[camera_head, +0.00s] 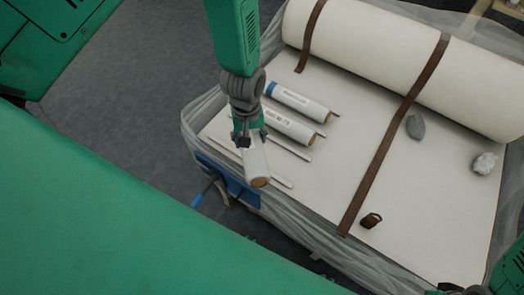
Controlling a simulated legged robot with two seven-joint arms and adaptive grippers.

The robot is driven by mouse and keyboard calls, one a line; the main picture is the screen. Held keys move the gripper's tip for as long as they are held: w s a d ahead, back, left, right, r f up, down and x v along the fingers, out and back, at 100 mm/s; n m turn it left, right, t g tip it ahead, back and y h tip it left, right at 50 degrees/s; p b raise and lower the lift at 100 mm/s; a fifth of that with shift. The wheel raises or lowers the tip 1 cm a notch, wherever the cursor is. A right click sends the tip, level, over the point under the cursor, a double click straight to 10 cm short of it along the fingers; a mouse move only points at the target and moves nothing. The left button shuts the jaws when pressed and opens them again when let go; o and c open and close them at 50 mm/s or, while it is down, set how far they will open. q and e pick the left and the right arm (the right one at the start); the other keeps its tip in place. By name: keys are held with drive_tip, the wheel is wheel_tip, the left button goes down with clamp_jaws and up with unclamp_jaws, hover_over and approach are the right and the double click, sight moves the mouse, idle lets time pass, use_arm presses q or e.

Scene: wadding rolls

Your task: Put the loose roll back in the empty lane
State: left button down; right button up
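My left gripper (248,138) comes down from the top over the near left part of the white padded surface (345,150). It is closed around the upper part of a loose white roll (257,167), which has a brown end pointing toward the bottom of the picture. Two similar rolls lie side by side behind it: one with a blue band (299,102) and a labelled one (291,127). Thin pale strips (299,146) run beside them. The gripper and held roll hide part of the lane there; I cannot tell whether the roll touches the surface. My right gripper (462,290) is barely visible at the bottom right edge.
A large cream roll (400,55) with brown straps lies across the back. A strap (385,150) crosses the surface. A grey stone-like object (415,127), a crumpled pale lump (485,163) and a small brown item (371,220) lie right of the rolls. Clear wrapping hangs around the edges.

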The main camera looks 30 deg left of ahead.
use_arm(q)
drive_tip(key=w+f+n+b, duration=0.2)
drive_tip(key=w+n+b, duration=0.1)
drive_tip(key=w+n, duration=0.5)
drive_tip(key=shift+n, duration=0.4)
drive_tip(key=f+b, duration=0.1)
drive_tip(key=f, duration=0.2)
drive_tip(key=f+b, duration=0.1)
drive_tip(key=f, duration=0.2)
drive_tip(key=s+a+f+b, duration=0.1)
drive_tip(key=f, duration=0.3)
drive_tip(key=shift+f, duration=0.1)
drive_tip(key=shift+f+b, duration=0.3)
drive_tip(key=shift+f, duration=0.15)
drive_tip(key=c, duration=0.7)
unclamp_jaws()
